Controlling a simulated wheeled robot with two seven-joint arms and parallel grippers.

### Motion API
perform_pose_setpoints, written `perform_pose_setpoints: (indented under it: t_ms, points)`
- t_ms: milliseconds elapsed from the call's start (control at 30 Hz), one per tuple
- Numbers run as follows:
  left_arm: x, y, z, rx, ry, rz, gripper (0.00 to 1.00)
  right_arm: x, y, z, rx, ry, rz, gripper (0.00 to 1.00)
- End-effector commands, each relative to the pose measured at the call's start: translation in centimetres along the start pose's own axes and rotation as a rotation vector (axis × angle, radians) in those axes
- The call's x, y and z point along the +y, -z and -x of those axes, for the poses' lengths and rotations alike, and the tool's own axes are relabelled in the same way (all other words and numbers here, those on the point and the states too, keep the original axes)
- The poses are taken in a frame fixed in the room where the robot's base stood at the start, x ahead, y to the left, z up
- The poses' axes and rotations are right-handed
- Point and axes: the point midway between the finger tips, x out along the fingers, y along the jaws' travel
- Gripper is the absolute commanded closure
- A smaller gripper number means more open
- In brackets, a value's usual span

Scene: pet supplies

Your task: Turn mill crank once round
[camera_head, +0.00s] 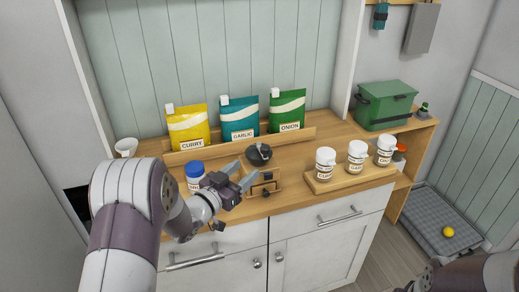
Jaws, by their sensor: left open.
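The mill (264,183) is a small wooden box with a drawer front, standing on the wooden counter. A dark round top with a small knob (259,153) shows just behind and above it; I cannot clearly make out the crank arm. My left gripper (245,173) is open, its two fingers pointing right toward the mill, close to its left side. Whether a finger touches the mill I cannot tell. Nothing shows between the fingers. Part of my right arm shows at the bottom right corner; its fingers are not seen.
A blue-lidded jar (194,170) stands close behind my left gripper. Curry (188,128), garlic (239,118) and onion (287,111) pouches stand behind a wooden rail. Three white jars sit on a wooden tray (350,178) to the right. A green box (384,105) is farther right.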

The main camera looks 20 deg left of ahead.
Motion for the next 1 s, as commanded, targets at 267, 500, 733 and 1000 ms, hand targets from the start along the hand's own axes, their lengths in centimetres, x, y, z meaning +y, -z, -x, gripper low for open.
perform_pose_setpoints:
  t_ms: [267, 500, 733, 1000]
  points:
    - [0.1, 0.1, -7.0, -0.002, 0.000, 0.001, 0.45, 0.0, 0.2, 1.6, 0.000, 0.000, 0.000, 0.57]
    - [0.0, 0.0, -10.6, -0.003, 0.002, 0.000, 0.45, 0.0, 0.3, 2.1, 0.000, 0.000, 0.000, 0.57]
    - [-0.1, -0.1, -11.5, -0.004, 0.004, 0.000, 0.45, 0.0, 0.3, 2.2, 0.000, 0.000, 0.000, 0.57]
    - [-0.1, -0.1, -11.4, -0.004, 0.004, 0.000, 0.78, 0.0, 0.3, 2.2, 0.000, 0.000, 0.000, 0.57]
